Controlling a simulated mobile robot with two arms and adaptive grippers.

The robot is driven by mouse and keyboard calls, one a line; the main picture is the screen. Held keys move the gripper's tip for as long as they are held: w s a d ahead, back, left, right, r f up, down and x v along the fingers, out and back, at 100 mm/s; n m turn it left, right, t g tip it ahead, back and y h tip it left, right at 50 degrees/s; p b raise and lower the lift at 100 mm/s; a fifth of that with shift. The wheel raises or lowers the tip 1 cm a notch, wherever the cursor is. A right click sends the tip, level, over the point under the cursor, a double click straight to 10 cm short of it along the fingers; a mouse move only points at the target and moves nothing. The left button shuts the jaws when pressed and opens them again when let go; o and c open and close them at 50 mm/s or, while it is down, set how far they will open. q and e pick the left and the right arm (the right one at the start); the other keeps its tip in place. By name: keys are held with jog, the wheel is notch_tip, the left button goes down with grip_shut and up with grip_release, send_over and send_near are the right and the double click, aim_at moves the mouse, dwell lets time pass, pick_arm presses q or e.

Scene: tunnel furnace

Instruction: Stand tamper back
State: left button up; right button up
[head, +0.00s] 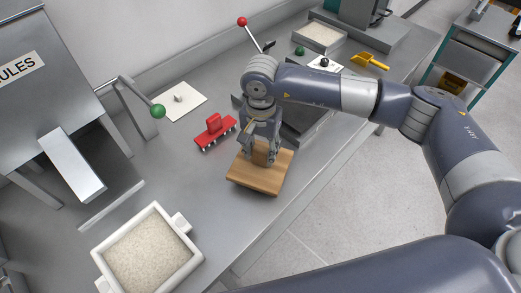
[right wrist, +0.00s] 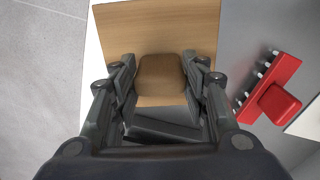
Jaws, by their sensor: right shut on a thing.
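The tamper (head: 260,178) is a flat wooden board with an upright brown wooden handle. It is at the middle of the steel bench, near its front edge, and looks about level; I cannot tell whether its underside touches the bench. My right gripper (head: 260,152) points down from above and is shut on the handle. In the right wrist view the handle (right wrist: 162,78) sits between the two fingers (right wrist: 160,85), with the board (right wrist: 155,25) beyond it. My left gripper is out of view.
A red toothed tool (head: 215,132) lies just left of the tamper. A white plate (head: 180,102) lies behind it. A white granule-filled box (head: 150,255) stands at front left. A green-knobbed lever (head: 157,111) juts over the bench. A yellow scoop (head: 370,60) lies far right.

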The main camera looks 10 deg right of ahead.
aim_at(261, 156)
jog(key=shift+w+f, duration=0.1)
jog(key=shift+w, duration=0.3)
notch_tip(261, 156, down, 3)
jog(key=shift+r+p, duration=0.15)
jog(key=shift+p, duration=0.95)
jog(key=shift+f, duration=0.45)
jog(key=o, duration=0.5)
jog(key=shift+b, duration=0.35)
jog(key=o, duration=0.4)
jog(key=shift+o, duration=0.2)
jog(key=shift+d, duration=0.1)
